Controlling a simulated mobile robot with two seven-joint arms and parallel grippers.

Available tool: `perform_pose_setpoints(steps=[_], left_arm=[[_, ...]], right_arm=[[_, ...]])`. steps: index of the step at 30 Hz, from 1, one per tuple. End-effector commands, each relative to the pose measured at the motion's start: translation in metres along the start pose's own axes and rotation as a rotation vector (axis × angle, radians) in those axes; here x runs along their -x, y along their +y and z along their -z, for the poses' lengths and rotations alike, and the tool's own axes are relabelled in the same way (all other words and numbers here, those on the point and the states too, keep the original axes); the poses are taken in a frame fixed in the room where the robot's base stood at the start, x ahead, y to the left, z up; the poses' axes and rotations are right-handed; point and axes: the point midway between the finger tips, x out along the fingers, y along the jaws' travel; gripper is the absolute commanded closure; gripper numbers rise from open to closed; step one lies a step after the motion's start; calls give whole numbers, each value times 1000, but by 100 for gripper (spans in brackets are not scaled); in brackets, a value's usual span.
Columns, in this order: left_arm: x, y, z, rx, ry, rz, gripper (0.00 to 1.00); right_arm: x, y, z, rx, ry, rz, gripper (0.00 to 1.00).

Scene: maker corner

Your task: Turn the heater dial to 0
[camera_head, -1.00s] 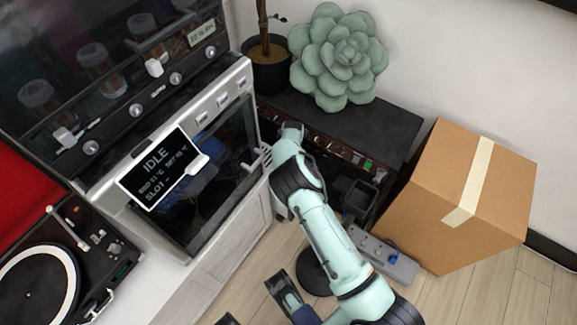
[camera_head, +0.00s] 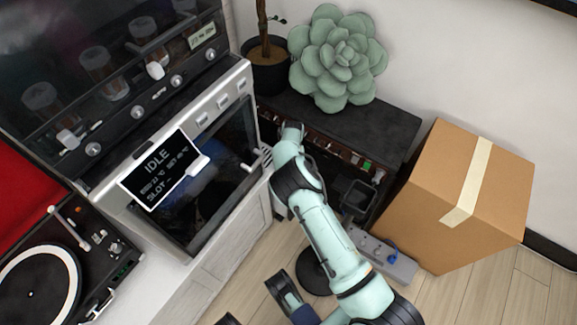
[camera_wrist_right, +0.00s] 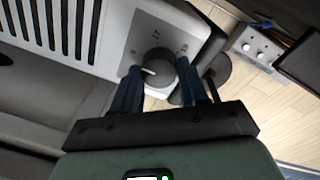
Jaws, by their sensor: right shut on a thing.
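The heater dial (camera_wrist_right: 158,66) is a dark round knob on a white panel (camera_wrist_right: 118,30) in the right wrist view.
A silver cabinet (camera_head: 235,85) with a glass door and an IDLE display (camera_head: 160,170) stands left of my arm. A dark shelf (camera_head: 390,120) bears a succulent (camera_head: 338,60). A cardboard box (camera_head: 440,190) and power strip (camera_head: 385,255) stand right. A turntable (camera_head: 40,280) is lower left.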

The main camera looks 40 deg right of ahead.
Motion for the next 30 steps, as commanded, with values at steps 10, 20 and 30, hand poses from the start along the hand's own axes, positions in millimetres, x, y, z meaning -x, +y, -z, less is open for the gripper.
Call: perform_pose_setpoints(steps=[10, 20, 30], left_arm=[[0, 0, 0, 0, 0, 1, 100], [11, 9, 12, -9, 39, -16, 100], [42, 32, 17, -33, 68, -54, 100]], right_arm=[[0, 0, 0, 0, -1, 0, 32], [26, 1, 0, 0, -3, -1, 32], [102, 1, 0, 1, -4, -2, 32]])
